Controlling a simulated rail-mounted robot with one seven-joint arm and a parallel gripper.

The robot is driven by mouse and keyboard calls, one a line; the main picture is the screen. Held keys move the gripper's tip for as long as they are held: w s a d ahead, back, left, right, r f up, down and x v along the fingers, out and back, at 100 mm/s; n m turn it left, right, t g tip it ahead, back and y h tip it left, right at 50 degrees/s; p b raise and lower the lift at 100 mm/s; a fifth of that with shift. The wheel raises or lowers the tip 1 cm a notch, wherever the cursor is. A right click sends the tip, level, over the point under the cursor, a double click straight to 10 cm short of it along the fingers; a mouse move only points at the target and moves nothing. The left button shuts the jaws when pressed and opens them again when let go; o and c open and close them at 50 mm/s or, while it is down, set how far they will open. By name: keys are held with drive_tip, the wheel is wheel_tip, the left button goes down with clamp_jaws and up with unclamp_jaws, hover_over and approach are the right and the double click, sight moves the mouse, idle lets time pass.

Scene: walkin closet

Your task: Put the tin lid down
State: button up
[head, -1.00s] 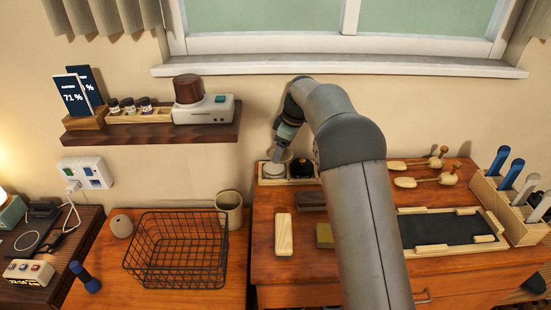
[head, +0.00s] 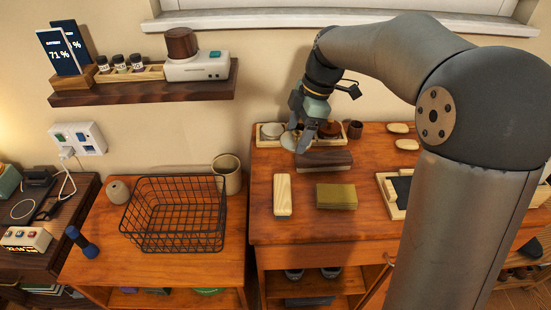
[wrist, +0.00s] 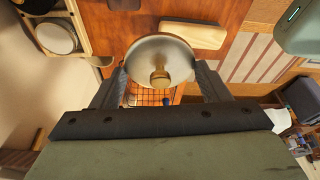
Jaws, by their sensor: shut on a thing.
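My gripper (head: 301,143) is shut on the tin lid (head: 288,141), a pale metal disc, and holds it tilted near the front of a wooden tray (head: 262,143) at the back of the dresser. In the wrist view the lid (wrist: 160,50) is between both fingers, with its brass knob (wrist: 160,77) facing the camera. A round tin (head: 272,130) with a pale top sits in the left of the tray; it also shows in the wrist view (wrist: 54,37). A brown round item (head: 330,130) sits in the tray's right; my gripper partly hides the middle.
A dark brown block (head: 325,161), a pale wooden brush (head: 283,195) and an olive block (head: 337,196) lie in front of the tray. A wire basket (head: 175,215) and a cup (head: 227,172) stand on the left cabinet. Bare dresser top lies around the brush.

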drive_tip(key=s+a+f+n, duration=0.2)
drive_tip(key=s+n, duration=0.1)
drive_tip(key=s, duration=0.3)
drive_tip(key=p, duration=0.3)
hover_over(271, 164)
drive_tip(key=d, duration=0.1)
drive_tip(key=shift+g, duration=0.3)
wheel_tip(271, 164, down, 8)
drive_tip(key=shift+f, duration=0.25)
drive_tip(key=shift+w+f+h, duration=0.25)
drive_tip(key=shift+f+h, duration=0.05)
drive_tip(key=shift+f, duration=0.05)
drive_tip(key=shift+d+x, duration=0.15)
drive_tip(key=shift+x, duration=0.65)
drive_tip(key=shift+d+x, duration=0.1)
drive_tip(key=shift+x, duration=0.7)
drive_tip(key=shift+w+f, duration=0.1)
drive_tip(key=shift+w, duration=0.15)
drive_tip(key=shift+f, duration=0.2)
drive_tip(key=o, duration=0.9)
drive_tip(key=shift+o, duration=0.2)
